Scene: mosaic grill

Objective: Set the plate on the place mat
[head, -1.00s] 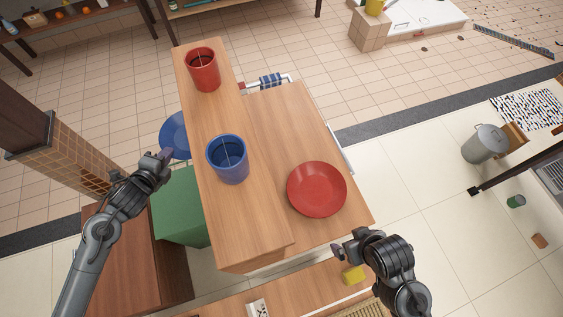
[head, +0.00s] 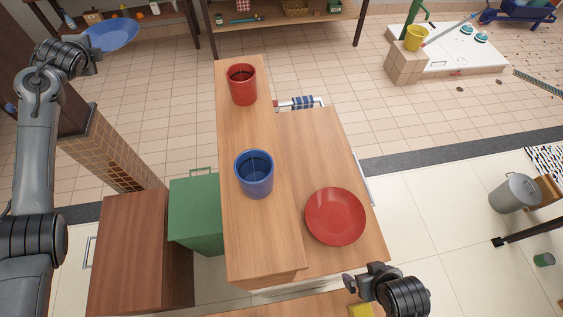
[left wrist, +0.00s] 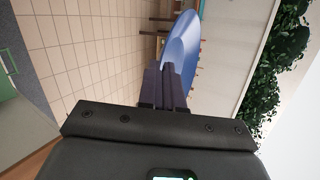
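A blue plate (head: 112,36) is held up at the far left in the head view, clear of the counter. My left gripper (head: 86,50) is shut on its rim. In the left wrist view the dark fingers (left wrist: 165,88) pinch the edge of the blue plate (left wrist: 180,48), which stands tilted on edge there. A red plate (head: 335,216) lies flat on the lower wooden counter. My right gripper (head: 352,281) is near that counter's front edge, apart from the red plate; its finger gap is unclear. No place mat shows in the current views.
A red canister (head: 242,84) and a blue canister (head: 254,173) stand on the raised wooden ledge (head: 262,235). A green bin (head: 195,212) and a brown cabinet (head: 135,250) are left of it. A tiled pillar (head: 118,150) stands near my left arm. Open floor lies beyond.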

